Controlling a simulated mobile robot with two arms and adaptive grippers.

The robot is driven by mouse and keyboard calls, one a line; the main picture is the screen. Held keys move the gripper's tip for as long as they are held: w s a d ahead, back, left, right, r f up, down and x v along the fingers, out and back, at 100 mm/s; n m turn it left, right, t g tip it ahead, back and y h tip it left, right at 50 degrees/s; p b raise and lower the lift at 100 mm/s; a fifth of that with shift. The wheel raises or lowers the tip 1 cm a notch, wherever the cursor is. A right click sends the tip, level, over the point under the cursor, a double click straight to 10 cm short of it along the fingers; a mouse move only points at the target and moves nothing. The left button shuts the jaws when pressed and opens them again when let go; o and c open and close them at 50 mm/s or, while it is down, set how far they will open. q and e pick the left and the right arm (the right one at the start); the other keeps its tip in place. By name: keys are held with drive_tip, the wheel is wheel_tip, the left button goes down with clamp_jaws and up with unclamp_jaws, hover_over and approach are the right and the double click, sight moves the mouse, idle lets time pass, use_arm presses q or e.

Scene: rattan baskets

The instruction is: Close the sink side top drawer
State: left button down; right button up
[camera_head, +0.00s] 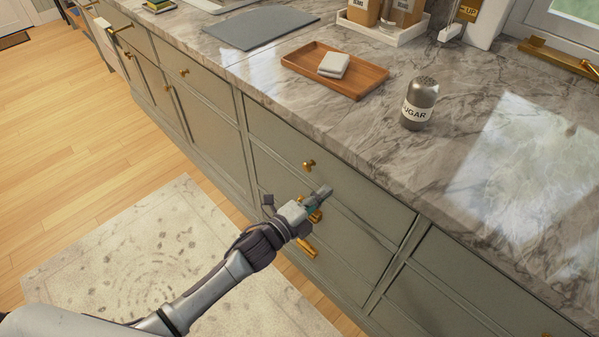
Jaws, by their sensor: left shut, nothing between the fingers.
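A green-grey top drawer (345,181) with a round brass knob (309,166) is under the marble counter. Its front looks flush or nearly flush with the cabinet; a small gap would be hard to tell. My left gripper (322,194) is shut and empty, in front of the drawer stack just below that knob. Whether it touches a front, I cannot tell. It partly hides a lower brass knob (315,216). The sink is not clearly in view, so which drawer is on its side is unclear. My right gripper is not in view.
On the counter (460,140) are a wooden tray (365,81) with folded cloths (334,64), a sugar shaker (420,103) and a grey mat (258,28). A pale rug (150,250) lies on the wooden floor (80,130). More drawers line the cabinet on both sides.

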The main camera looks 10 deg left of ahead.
use_arm(q)
drive_tip(key=shift+v, duration=5.45)
drive_tip(key=s+a+f+n+g+y+p, duration=0.1)
drive_tip(key=s+a+f+n+g+y, duration=0.2)
drive_tip(key=f, duration=0.6)
drive_tip(key=s+a+f+n+y+p, duration=0.1)
drive_tip(key=s+a+f+n+y, duration=0.15)
drive_tip(key=a+f+n, duration=0.5)
drive_tip(key=s+a+f+n+g+y+p, duration=0.1)
drive_tip(key=s+f+n+g+y, duration=0.15)
drive_tip(key=f, duration=0.75)
drive_tip(key=s+a+f+n+g+y, duration=0.1)
drive_tip(key=s+f, duration=0.4)
drive_tip(key=s, duration=0.5)
drive_tip(key=s+a+f+n+g+p, duration=0.1)
drive_tip(key=s+f+n+g, duration=0.3)
drive_tip(key=s, duration=0.6)
drive_tip(key=s+a+f+n+g+y, duration=0.1)
drive_tip(key=s+f+n+g, duration=0.2)
drive_tip(key=s, duration=0.7)
wheel_tip(320, 180, down, 3)
drive_tip(key=shift+r+n+y+p, duration=0.2)
drive_tip(key=shift+n+y+p, duration=0.15)
drive_tip(key=shift+n, duration=0.55)
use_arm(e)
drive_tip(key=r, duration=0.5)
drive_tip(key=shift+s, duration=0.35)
